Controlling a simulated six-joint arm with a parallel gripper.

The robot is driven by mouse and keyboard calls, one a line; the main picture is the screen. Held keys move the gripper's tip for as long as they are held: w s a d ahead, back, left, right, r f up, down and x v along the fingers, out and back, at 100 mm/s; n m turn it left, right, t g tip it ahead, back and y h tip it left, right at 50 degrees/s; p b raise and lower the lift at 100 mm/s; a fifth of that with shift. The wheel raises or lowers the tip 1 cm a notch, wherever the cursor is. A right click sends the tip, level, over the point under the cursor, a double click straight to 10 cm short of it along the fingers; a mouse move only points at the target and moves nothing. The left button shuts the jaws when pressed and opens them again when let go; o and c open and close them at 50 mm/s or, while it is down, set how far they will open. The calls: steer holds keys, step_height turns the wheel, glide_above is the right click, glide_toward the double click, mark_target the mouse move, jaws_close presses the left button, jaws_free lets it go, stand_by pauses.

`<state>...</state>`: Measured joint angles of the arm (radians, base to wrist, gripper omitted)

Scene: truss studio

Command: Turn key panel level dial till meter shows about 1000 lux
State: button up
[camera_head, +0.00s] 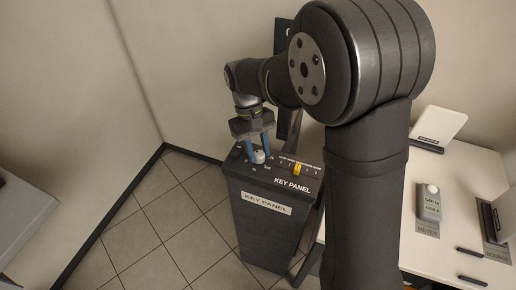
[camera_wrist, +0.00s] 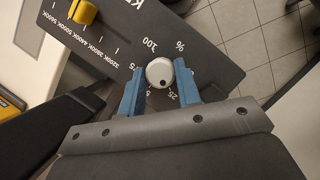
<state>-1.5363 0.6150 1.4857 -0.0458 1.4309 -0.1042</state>
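The level dial (camera_head: 260,157) is a round white knob on the dark key panel (camera_head: 286,168). In the wrist view the dial (camera_wrist: 159,72) shows a dark dot at its lower edge, near the 25 mark; the other low marks are partly hidden. My gripper (camera_head: 258,152) is over the dial with one blue finger on each side. In the wrist view the gripper (camera_wrist: 160,76) has its fingertips close against the dial; whether both touch is unclear. The grey meter (camera_head: 430,204) stands on the white table; its small display seems to read 680 lx, 4200 K, first digit uncertain.
A yellow slider (camera_head: 297,169) sits on the panel's colour-temperature scale, to the right of the dial; it also shows in the wrist view (camera_wrist: 83,12). The white table (camera_head: 455,165) carries a white board (camera_head: 440,122) and dark items. Tiled floor (camera_head: 165,215) left of the panel is clear.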

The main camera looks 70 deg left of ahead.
steer(key=o, duration=0.4)
steer(key=n+t, duration=0.1)
steer(key=n, duration=0.2)
steer(key=n+t, duration=0.1)
steer(key=n, duration=0.2)
steer(key=shift+s+y, duration=0.2)
steer(key=shift+y, duration=0.1)
steer(key=n+t, duration=0.1)
steer(key=n, duration=0.1)
steer(key=shift+d+n+y, duration=0.1)
steer(key=shift+n+y, duration=0.2)
steer(key=shift+y, duration=0.1)
steer(key=shift+s+r+n, duration=0.1)
steer(key=shift+r+n, duration=0.05)
steer(key=shift+n, duration=0.45)
steer(key=s+a+r+m, duration=0.1)
steer(key=s+r+m, duration=0.2)
steer(key=r+m, duration=0.5)
steer(key=s+a+r+m+t+y, duration=0.1)
steer(key=s+r+m, duration=0.2)
steer(key=r+m, duration=0.6)
steer(key=shift+s+m+y, duration=0.3)
steer(key=shift+s+m, duration=0.05)
steer(key=shift+m, duration=0.85)
